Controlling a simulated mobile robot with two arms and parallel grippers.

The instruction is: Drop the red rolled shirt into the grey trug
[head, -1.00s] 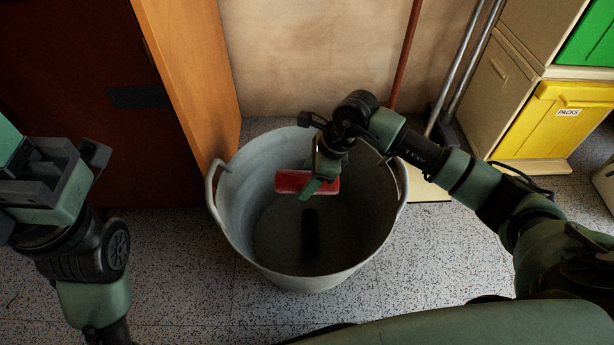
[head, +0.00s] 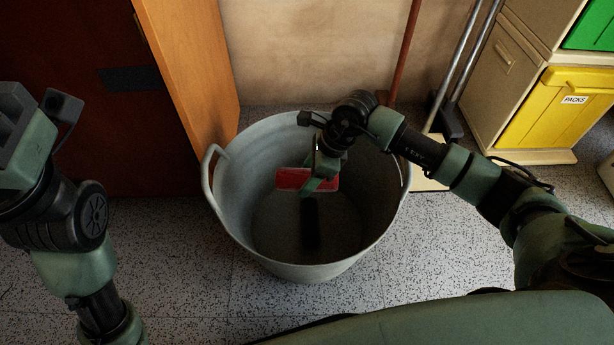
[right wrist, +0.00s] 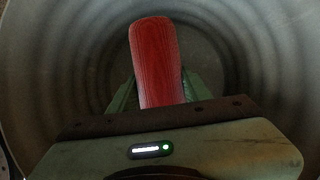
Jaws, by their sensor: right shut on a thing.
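The red rolled shirt (head: 292,179) is held across my right gripper (head: 320,183), which is shut on it. Both are over the open mouth of the grey trug (head: 232,205), inside its rim as seen from above. In the right wrist view the shirt (right wrist: 155,60) sticks out from between the green fingers, with the trug's ribbed wall (right wrist: 45,65) around it. I see no contact between shirt and trug. My left gripper (head: 38,112) is at the far left, away from the trug, and its fingertips do not show clearly.
A dark strip (head: 310,225) lies inside the trug; I cannot tell if it is a shadow. An orange-brown door panel (head: 190,70) stands close behind left. Broom-like poles (head: 465,65) and a yellow bin (head: 555,115) stand right. Speckled floor in front is clear.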

